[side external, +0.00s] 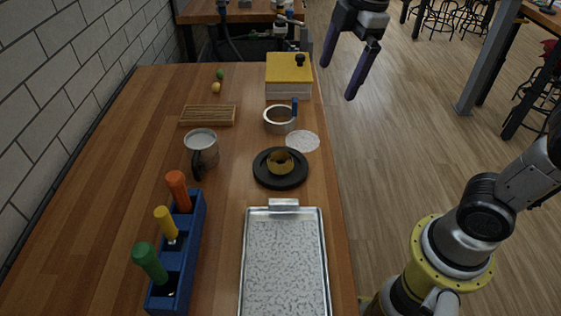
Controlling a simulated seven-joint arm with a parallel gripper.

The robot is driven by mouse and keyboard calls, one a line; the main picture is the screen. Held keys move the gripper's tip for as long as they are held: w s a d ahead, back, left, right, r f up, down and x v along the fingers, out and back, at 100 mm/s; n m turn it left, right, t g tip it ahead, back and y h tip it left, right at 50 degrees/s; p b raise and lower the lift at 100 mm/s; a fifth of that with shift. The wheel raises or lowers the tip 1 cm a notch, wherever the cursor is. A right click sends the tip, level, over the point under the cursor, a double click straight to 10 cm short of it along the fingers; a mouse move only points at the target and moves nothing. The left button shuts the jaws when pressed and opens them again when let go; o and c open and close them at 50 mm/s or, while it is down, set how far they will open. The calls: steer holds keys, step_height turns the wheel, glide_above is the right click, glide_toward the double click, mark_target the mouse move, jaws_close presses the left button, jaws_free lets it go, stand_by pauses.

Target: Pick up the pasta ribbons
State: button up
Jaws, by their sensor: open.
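The pasta ribbons appear to be the small golden-brown nest (280,162) in the middle of a round black plate (262,177) on the wooden table. My gripper (338,80) is at the top of the view, right of the yellow-topped box, in the air and apart from the nest. Its two dark fingers are spread apart and point down, with nothing between them. The nest is in clear view.
A metal tray (284,265) lies in front of the plate. Around it are a blue holder (187,250) with colored-handled tools, a mug (202,145), a pot (280,121), a white disc (302,141), a wooden rack (207,115) and a yellow-topped box (289,78).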

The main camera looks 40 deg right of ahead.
steer(key=w+a+f+n+g, duration=0.1)
steer(key=w+a+f+n, duration=0.15)
steer(key=w, duration=0.35)
steer(key=g, duration=0.2)
glide_above(283, 157)
steer(key=f, duration=1.3)
steer(key=shift+d+f, duration=0.1)
steer(key=shift+d, duration=0.1)
steer(key=shift+a+f, duration=0.15)
steer(key=shift+f, duration=1.25)
steer(key=shift+a+f, duration=0.1)
steer(key=shift+f, duration=1.3)
steer(key=c, duration=1.3)
